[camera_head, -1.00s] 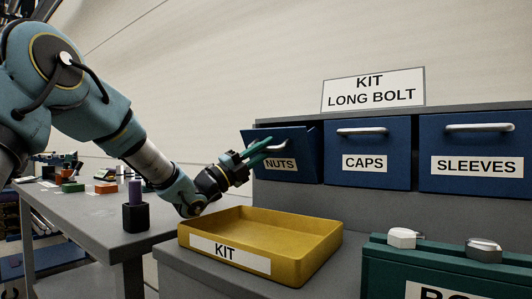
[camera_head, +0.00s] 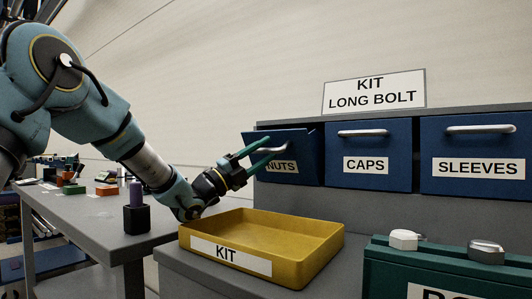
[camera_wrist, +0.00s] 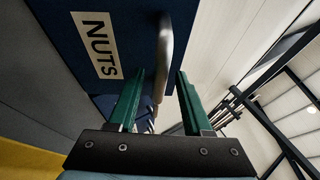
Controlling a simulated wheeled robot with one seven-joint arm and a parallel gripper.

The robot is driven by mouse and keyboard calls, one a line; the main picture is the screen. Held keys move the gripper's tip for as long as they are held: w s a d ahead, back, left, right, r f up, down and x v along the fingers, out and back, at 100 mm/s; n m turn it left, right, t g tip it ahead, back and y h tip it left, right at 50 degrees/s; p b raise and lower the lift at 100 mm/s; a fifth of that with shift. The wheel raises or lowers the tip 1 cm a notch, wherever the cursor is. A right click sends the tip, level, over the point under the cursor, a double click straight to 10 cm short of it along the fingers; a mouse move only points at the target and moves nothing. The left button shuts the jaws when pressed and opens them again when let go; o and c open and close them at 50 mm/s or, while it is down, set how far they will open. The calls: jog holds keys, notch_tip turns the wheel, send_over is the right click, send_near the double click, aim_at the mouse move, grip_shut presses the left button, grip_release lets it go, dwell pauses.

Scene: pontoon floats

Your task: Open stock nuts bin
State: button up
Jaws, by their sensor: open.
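The blue NUTS bin (camera_head: 306,150) is at the left end of the bin row in the head view. Its front is tilted outward at the top, unlike its neighbours. My gripper (camera_head: 262,150) is at its front with green fingers apart. In the wrist view, my gripper (camera_wrist: 158,100) is open, and the bin's metal handle (camera_wrist: 164,60) shows between the fingers. The NUTS label (camera_wrist: 97,45) is on the bin front (camera_wrist: 135,50) to the left. I cannot tell whether a finger touches the handle. The bin's contents are hidden.
The CAPS bin (camera_head: 367,140) and SLEEVES bin (camera_head: 475,140) are closed to the right. A yellow KIT tray (camera_head: 318,262) stands below my gripper. A green box (camera_head: 385,268) with bolt heads is front right. A grey table (camera_head: 90,225) with small parts is left.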

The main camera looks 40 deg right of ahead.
jog(key=w+a+b, duration=0.1)
jog(key=w+a, duration=0.1)
jog(key=a, duration=1)
jog(key=shift+w, duration=0.2)
jog(key=shift+f, duration=0.1)
